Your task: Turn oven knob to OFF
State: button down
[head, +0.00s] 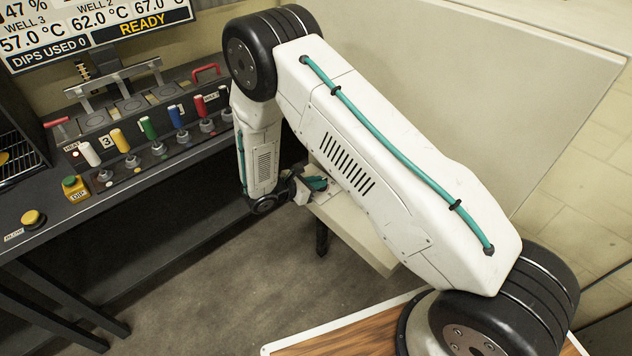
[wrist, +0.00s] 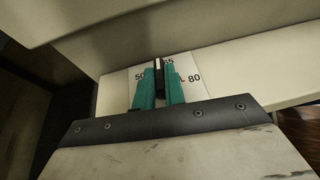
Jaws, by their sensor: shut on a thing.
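The oven knob (wrist: 159,68) is a dark knob with a white line at its top, in the wrist view. It stands on a pale dial plate (wrist: 114,92) with 50 at left, a partly covered number ending in 5 at top, and 80 at right. The white line is towards the top number. My gripper (wrist: 160,85) is shut on the knob, one teal finger on each side. A small red mark shows beside the right finger. No OFF label is readable. In the head view my gripper (head: 316,184) is at the beige unit; the knob is hidden there.
The beige unit (head: 354,233) has a ledge in front of a large upright panel (head: 430,70). At left is a dark bench with coloured handles (head: 148,128), a yellow DIP button (head: 75,186) and a BLOW button (head: 33,218). The floor (head: 230,290) between is clear.

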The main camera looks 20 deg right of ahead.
jog(key=n+t+y, duration=0.1)
jog(key=n+t, duration=0.1)
jog(key=n+t+y, duration=0.2)
jog(key=s+n+t+y, duration=0.1)
jog(key=n+t, duration=0.1)
jog(key=shift+d+n+y, duration=0.3)
jog(key=shift+d, duration=0.05)
jog(key=n+y, duration=0.1)
jog(key=n+t+y, duration=0.2)
jog(key=shift+d, duration=0.25)
jog(key=shift+d+n+t+y, duration=0.1)
jog(key=shift+n+t+y, duration=0.5)
jog(key=shift+n+y, duration=0.85)
jog(key=shift+r, duration=0.1)
jog(key=c, duration=1.5)
grip_release()
jog(key=shift+o, duration=0.2)
jog(key=shift+v, duration=3.9)
